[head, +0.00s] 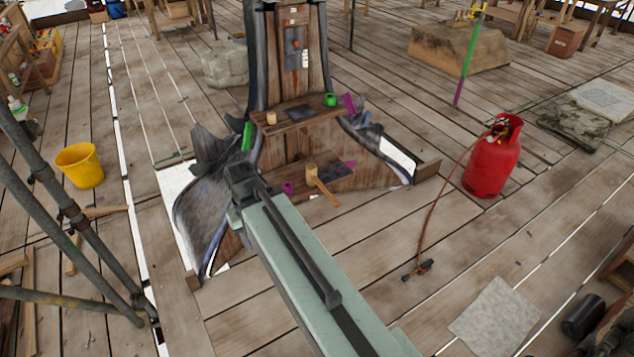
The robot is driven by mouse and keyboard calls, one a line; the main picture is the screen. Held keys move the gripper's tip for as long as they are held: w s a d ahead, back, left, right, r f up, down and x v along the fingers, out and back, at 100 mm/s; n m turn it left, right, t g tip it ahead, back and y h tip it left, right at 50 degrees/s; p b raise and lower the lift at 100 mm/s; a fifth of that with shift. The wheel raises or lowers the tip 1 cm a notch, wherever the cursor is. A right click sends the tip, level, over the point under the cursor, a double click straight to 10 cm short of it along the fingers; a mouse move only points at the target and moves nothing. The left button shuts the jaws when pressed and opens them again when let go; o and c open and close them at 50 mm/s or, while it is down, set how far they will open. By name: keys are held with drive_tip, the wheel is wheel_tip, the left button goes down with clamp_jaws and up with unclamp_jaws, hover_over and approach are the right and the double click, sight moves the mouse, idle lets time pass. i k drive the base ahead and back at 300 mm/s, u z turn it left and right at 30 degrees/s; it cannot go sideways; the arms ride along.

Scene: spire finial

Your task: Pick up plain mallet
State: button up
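A plain wooden mallet (312,174) is in the head view, on the lower wooden ledge of the spire finial (334,177). Its pale head is at the upper left, and its handle slants down to the right past the ledge's front edge. My arm reaches up from the bottom of the view. My gripper (240,173) is at its far end, left of the mallet and apart from it in the picture. Its fingers are small and dark, and I cannot tell whether they are open. A green piece (247,136) shows just above the gripper; I cannot tell whether they touch.
An upper ledge (301,116) holds a small pale cylinder (271,118) and a green roll (330,99). A purple roll (288,187) is left of the mallet. Curved grey sheets (207,215) flank the finial. A red gas cylinder (492,160) with a hose stands right, a yellow bucket (80,166) left.

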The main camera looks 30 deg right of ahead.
sight(312, 180)
drive_tip(key=u, duration=0.4)
drive_tip(key=k, duration=1.35)
drive_tip(key=i, duration=1.05)
drive_tip(key=z, duration=0.8)
drive_tip(key=i, duration=1.2)
drive_tip(key=u, duration=0.55)
drive_tip(key=i, duration=0.85)
drive_tip(key=u, duration=0.7)
drive_tip(key=k, duration=0.6)
drive_tip(key=u, duration=0.3)
